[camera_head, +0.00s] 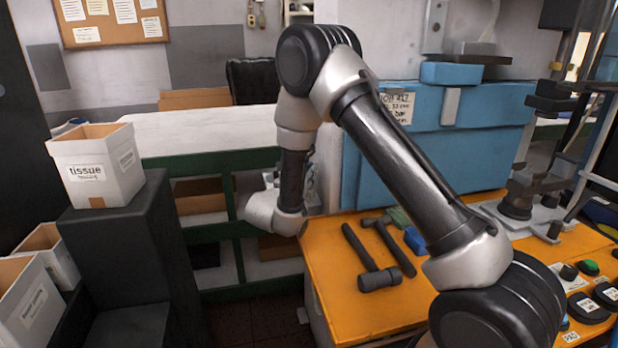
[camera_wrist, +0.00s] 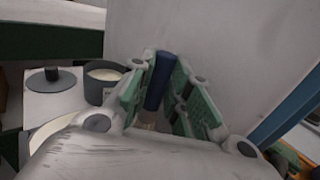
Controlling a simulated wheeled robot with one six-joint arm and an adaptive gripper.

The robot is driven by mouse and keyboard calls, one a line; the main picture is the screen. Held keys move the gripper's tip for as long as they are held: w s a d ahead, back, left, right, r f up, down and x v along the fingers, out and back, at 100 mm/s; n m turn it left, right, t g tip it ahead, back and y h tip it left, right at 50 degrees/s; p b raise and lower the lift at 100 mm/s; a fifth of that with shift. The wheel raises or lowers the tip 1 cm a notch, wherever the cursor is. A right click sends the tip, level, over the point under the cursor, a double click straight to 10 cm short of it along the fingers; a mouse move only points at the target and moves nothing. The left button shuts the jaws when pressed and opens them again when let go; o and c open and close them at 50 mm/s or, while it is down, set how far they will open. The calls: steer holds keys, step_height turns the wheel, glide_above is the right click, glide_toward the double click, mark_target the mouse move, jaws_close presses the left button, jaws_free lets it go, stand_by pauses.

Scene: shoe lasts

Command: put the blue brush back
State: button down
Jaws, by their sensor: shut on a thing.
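My gripper (camera_wrist: 160,92) shows in the wrist view with its two green-padded fingers shut on the blue brush (camera_wrist: 158,78). In the head view my arm reaches towards the green-framed bench, and the brush cannot be made out there.
An orange-topped bench (camera_head: 330,285) carries two dark hammers (camera_head: 372,262) and a small blue item (camera_head: 415,240). A large blue box (camera_head: 470,140) stands behind it. A white tissue box (camera_head: 97,170) sits on a dark stand at left. The white bench top (camera_head: 205,135) looks mostly clear.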

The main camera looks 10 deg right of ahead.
steer(key=shift+d+f, duration=0.15)
steer(key=shift+f, duration=0.5)
steer(key=shift+f, duration=0.1)
steer(key=c, duration=1.6)
jaws_free()
steer(key=shift+s, duration=0.15)
steer(key=v, duration=1.1)
steer(key=shift+s+a, duration=0.15)
steer(key=shift+a, duration=0.25)
